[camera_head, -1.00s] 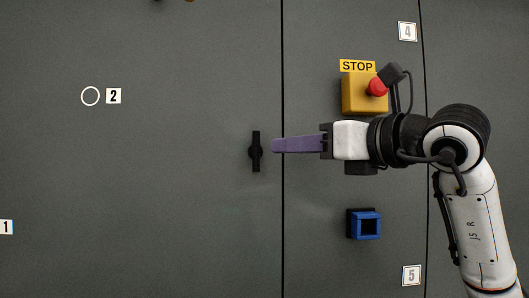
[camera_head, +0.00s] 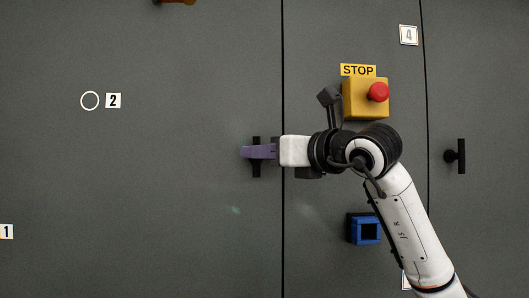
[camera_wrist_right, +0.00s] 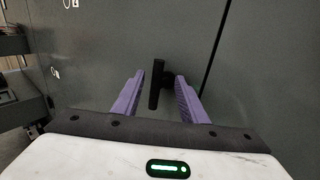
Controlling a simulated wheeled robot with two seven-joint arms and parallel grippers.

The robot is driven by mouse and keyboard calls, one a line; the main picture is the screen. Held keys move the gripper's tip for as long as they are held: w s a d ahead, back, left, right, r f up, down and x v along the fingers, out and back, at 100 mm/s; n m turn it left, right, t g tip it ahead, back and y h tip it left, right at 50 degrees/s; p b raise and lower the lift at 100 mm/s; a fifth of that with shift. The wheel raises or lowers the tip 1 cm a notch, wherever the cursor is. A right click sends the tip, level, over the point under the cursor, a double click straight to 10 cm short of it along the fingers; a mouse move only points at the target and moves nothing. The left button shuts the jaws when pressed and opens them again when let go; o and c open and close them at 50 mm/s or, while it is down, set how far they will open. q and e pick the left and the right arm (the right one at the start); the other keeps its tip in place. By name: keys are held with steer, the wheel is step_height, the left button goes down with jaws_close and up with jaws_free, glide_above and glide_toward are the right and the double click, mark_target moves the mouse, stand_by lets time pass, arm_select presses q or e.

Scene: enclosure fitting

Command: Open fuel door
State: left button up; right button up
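A dark grey cabinet door (camera_head: 150,200) fills the left of the head view. It carries a black upright handle (camera_head: 256,170) near its right edge. My right gripper (camera_head: 246,152) reaches in from the right and its purple fingers overlap the handle in the head view. In the right wrist view the two fingers (camera_wrist_right: 157,98) are apart, with the black handle (camera_wrist_right: 156,85) standing upright between their tips. Gaps show between the fingers and the handle. The door looks closed along its right seam. My left gripper is not in view.
Right of the seam are a yellow box with a red stop button (camera_head: 377,92) and a blue square fitting (camera_head: 366,230). Another black handle (camera_head: 460,156) is at far right. Labels 2 (camera_head: 113,100), 1 (camera_head: 6,231) and 4 (camera_head: 408,35) mark panels.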

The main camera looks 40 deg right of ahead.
jaws_close()
arm_select(q)
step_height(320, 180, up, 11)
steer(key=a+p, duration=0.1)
steer(key=p, duration=1.3)
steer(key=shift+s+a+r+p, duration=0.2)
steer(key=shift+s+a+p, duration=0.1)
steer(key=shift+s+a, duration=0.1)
arm_select(e)
steer(key=shift+w+a+r+n+g+h, duration=0.1)
steer(key=shift+a+r+n+g+h, duration=0.2)
steer(key=shift+n+g, duration=0.6)
steer(key=shift+w+a+n+g+h, duration=0.1)
steer(key=shift+n+g+h, duration=0.4)
steer(key=shift+n, duration=0.75)
steer(key=shift+w+a+r+n+g+h, duration=0.1)
steer(key=shift+a+r+n+g+h, duration=0.1)
steer(key=shift+n+g, duration=0.8)
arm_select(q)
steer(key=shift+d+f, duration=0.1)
arm_select(e)
jaws_free()
steer(key=shift+d, duration=0.1)
steer(key=shift+s, duration=0.1)
